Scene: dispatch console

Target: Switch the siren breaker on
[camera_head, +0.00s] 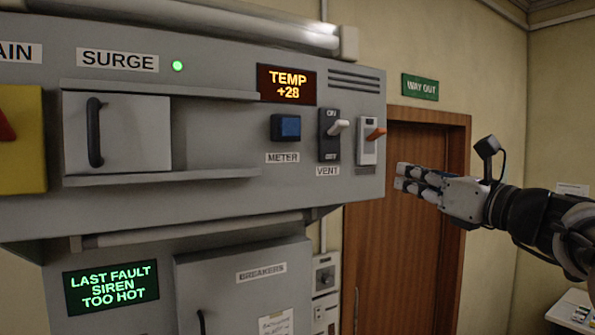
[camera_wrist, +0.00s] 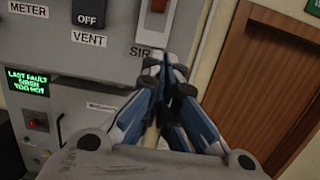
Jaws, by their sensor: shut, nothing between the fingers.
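The orange-lever switch (camera_head: 367,142) is at the right end of the grey console front. In the wrist view its orange lever (camera_wrist: 158,6) is cut by the top edge, and a label starting "SIR" (camera_wrist: 140,52) is partly hidden by my fingers. I cannot tell its setting. My gripper (camera_head: 402,177) is shut and empty, to the right of and a little below this switch, apart from it in the head view. In the wrist view my gripper (camera_wrist: 168,72) points toward the console. A closed grey door labelled "BREAKERS" (camera_head: 240,295) is below.
The VENT switch (camera_head: 329,135), blue METER button (camera_head: 286,128) and TEMP display (camera_head: 287,84) reading +28 are nearby. A green-text screen (camera_head: 111,286) reads "LAST FAULT SIREN TOO HOT". A sliding SURGE cover (camera_head: 135,135) is left. A wooden door (camera_head: 425,260) stands behind.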

